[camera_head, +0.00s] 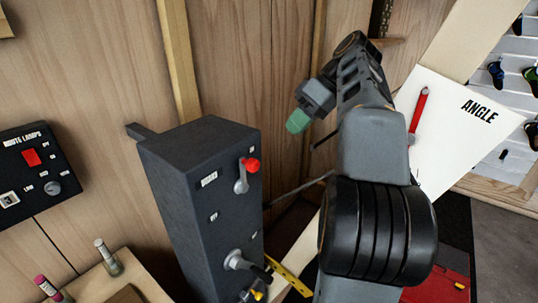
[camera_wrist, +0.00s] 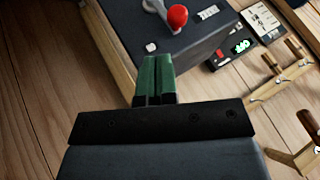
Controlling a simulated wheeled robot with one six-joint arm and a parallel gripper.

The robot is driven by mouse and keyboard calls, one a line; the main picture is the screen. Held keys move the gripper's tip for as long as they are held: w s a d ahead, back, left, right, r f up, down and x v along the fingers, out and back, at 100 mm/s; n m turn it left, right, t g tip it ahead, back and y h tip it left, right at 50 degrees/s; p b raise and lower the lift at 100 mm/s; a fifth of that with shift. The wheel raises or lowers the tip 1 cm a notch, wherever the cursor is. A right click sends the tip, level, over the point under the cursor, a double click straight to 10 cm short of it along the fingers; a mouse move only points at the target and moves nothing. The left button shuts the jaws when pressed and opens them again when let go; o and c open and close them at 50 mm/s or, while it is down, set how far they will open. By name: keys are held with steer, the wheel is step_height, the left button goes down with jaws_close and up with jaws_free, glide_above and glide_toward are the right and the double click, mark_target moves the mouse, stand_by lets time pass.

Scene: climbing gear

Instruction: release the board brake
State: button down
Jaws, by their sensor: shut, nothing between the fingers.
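A dark box (camera_head: 190,190) stands against the wood wall in the head view. Its front carries a grey lever with a red knob (camera_head: 250,165) near the top, beside small white labels too small to read surely. A second grey lever (camera_head: 238,260) with a dark handle sits lower down. I cannot tell from the lettering which lever is the board brake. My gripper (camera_head: 298,121), with green fingertips, is shut and empty, up and to the right of the box. In the wrist view the red knob (camera_wrist: 177,16) lies beyond the shut fingertips (camera_wrist: 155,78), apart from them.
A white ANGLE panel (camera_head: 455,120) with a red pointer (camera_head: 419,108) is at the right. A dark lamp panel (camera_head: 38,172) hangs on the wall at the left. A yellow-black striped strip (camera_head: 288,277) lies right of the box.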

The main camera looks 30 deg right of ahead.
steer(key=b+x, duration=0.1)
steer(key=x, duration=0.9)
steer(key=shift+b, duration=0.3)
steer(key=shift+s+a+n+t+h+b, duration=0.15)
steer(key=shift+a+n+t+h+b, duration=0.2)
steer(key=shift+h+b, duration=0.5)
